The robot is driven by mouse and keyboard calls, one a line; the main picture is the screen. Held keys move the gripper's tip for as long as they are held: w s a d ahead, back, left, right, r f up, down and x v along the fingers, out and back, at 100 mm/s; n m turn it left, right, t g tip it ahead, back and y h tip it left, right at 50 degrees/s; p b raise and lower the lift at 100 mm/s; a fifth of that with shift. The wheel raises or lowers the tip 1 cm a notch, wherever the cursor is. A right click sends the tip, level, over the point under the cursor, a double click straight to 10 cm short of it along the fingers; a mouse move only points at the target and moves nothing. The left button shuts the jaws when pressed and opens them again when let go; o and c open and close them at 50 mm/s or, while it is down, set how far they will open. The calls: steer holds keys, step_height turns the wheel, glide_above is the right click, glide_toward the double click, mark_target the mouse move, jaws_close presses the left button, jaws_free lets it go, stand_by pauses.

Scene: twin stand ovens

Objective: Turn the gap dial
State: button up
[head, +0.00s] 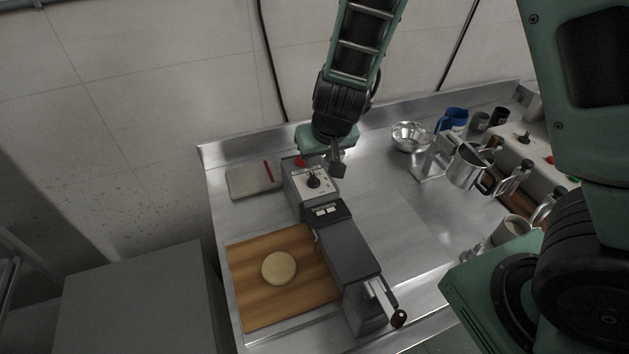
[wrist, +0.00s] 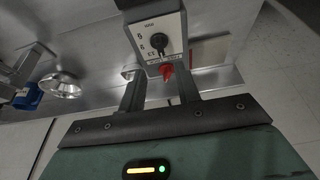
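The gap dial (head: 313,181) is a black knob on a pale marked plate on top of the grey machine (head: 345,262). It also shows in the wrist view (wrist: 157,42), with its markings around it. My gripper (head: 338,169) hangs just behind and to the right of the dial in the head view, apart from it. In the wrist view my gripper's two fingers (wrist: 160,88) are spread with nothing held between them. The dial lies beyond the fingertips. Exact height over the machine is hard to tell.
A red knob (wrist: 167,73) sits on the machine's end near my fingers. A dough disc (head: 279,268) lies on a wooden board (head: 250,308). A lever with a dark ball (head: 398,318) is at the machine's front. A metal bowl (head: 411,137) and jugs stand right.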

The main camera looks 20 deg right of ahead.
mark_target(313, 176)
steer(key=b+x, duration=0.2)
steer(key=x, duration=0.6)
steer(key=shift+w+f, duration=0.15)
steer(key=shift+f, duration=0.1)
jaws_close()
